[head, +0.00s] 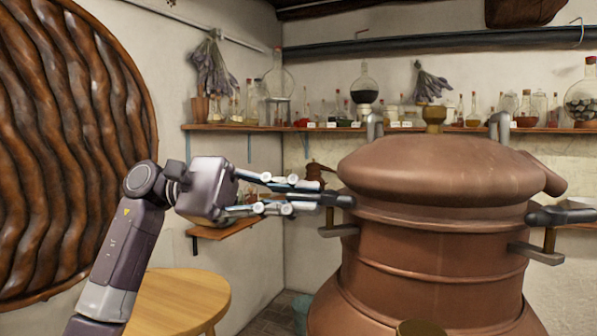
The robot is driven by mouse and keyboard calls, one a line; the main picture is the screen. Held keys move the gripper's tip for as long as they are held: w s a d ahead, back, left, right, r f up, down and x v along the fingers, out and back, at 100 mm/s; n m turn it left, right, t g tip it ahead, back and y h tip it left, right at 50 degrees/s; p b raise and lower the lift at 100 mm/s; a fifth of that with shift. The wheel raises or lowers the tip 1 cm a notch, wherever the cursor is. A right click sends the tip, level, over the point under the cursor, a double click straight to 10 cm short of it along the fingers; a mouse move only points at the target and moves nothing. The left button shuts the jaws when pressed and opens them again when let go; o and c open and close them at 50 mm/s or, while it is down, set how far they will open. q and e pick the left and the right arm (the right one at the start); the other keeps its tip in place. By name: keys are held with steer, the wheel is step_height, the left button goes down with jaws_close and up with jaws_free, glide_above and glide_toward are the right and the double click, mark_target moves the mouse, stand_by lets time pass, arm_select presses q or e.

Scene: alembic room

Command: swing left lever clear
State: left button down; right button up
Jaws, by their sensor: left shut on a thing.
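The copper still (435,240) stands right of centre in the head view, with a domed lid (440,170) on top. The left lever (342,201) is a short dark handle at the still's left side, above a grey bracket (338,231). My left gripper (318,199) reaches in from the left and is shut on the left lever; its fingers hide part of it. A similar right lever (560,215) sticks out to the right above its own bracket (537,253). My right gripper is not in view.
A round wooden table (180,300) stands at lower left, below my left arm. A small wooden shelf (222,230) is on the wall behind my gripper. Long shelves (430,129) of bottles and flasks run along the back wall. A large brown carved disc (60,150) fills the left.

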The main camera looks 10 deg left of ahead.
arm_select(q)
steer(key=shift+w+d+r+m+g+y+p, duration=0.1)
steer(key=shift+w+m+g+y+p, duration=0.15)
steer(key=shift+m+g+p, duration=0.45)
steer(key=shift+w+r+m+g+y+p, duration=0.15)
steer(key=shift+m+g+p, duration=0.3)
steer(key=shift+g+p, duration=0.6)
steer(key=shift+w+d+m+g+y+p, duration=0.1)
steer(key=shift+w+m+g+y+p, duration=0.2)
steer(key=shift+m+g+p, duration=0.4)
steer(key=shift+f+m+g+p, duration=0.2)
steer(key=shift+m+g+p, duration=0.05)
steer(key=shift+g+p, duration=0.35)
steer(key=shift+y, duration=0.3)
steer(key=c, duration=2)
jaws_free()
steer(key=shift+o, duration=0.2)
step_height(320, 180, up, 10)
steer(key=shift+w, duration=0.15)
